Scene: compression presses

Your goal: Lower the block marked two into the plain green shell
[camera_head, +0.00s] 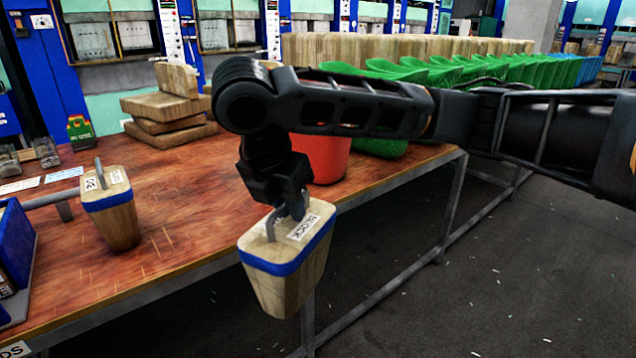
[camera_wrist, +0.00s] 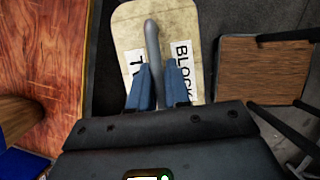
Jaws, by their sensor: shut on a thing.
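My gripper (camera_head: 294,208) is shut on the metal handle of a tapered wooden block (camera_head: 285,275) with a blue band. It holds the block roughly upright in the air, out past the front edge of the table. In the wrist view my gripper's blue fingers (camera_wrist: 160,82) clasp the handle of the block (camera_wrist: 125,30); one label reads "BLOCK", the other starts with "T" and is partly covered by a finger. A green shell (camera_head: 380,147) stands on the table behind my arm, mostly hidden; I cannot tell whether it is plain. A red shell (camera_head: 322,160) stands left of it.
Another banded block (camera_head: 118,215) stands on the table (camera_head: 190,235) at the left. A blue bin (camera_head: 15,250) is at the left edge. Stacked wooden slabs (camera_head: 170,105) lie at the back. Several green chair-like forms (camera_head: 450,72) line up behind.

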